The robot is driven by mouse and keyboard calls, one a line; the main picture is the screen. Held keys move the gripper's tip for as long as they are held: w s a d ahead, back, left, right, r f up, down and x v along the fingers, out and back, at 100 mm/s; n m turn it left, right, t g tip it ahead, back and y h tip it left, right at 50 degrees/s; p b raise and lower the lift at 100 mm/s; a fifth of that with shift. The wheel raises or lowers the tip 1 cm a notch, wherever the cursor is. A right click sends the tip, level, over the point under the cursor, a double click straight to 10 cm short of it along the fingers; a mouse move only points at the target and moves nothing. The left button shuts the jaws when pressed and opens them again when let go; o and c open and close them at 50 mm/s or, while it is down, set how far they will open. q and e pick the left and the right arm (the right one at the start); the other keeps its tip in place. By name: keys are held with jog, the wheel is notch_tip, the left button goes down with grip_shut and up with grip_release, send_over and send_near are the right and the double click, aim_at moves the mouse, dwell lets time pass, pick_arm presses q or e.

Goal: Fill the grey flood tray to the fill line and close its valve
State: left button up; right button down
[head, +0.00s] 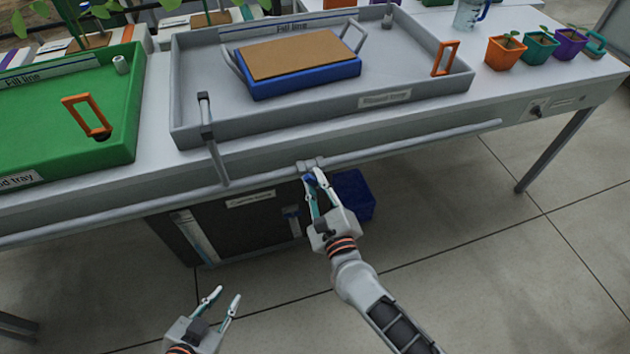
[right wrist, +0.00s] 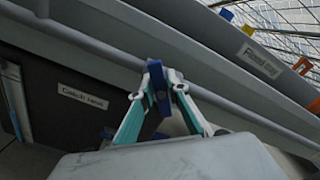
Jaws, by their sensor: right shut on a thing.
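The grey flood tray (head: 420,80) sits on the bench, with a strip marked Fill line (head: 291,28) on its back wall. I cannot tell a water level in it. My right gripper (head: 312,182) is shut on a blue valve lever (right wrist: 158,88) at a grey fitting (head: 309,164) on the pipe along the bench's front. The lever points down, roughly across the pipe, and is mostly hidden by the fingers in the head view. My left gripper (head: 222,305) is open and empty, low in front of the bench.
A green tray (head: 60,115) is at left; potted seedlings (head: 536,48) stand at right.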

jog(key=c, duration=2)
grip_release()
jog(key=shift+c, duration=0.2)
jog(key=v, duration=1.2)
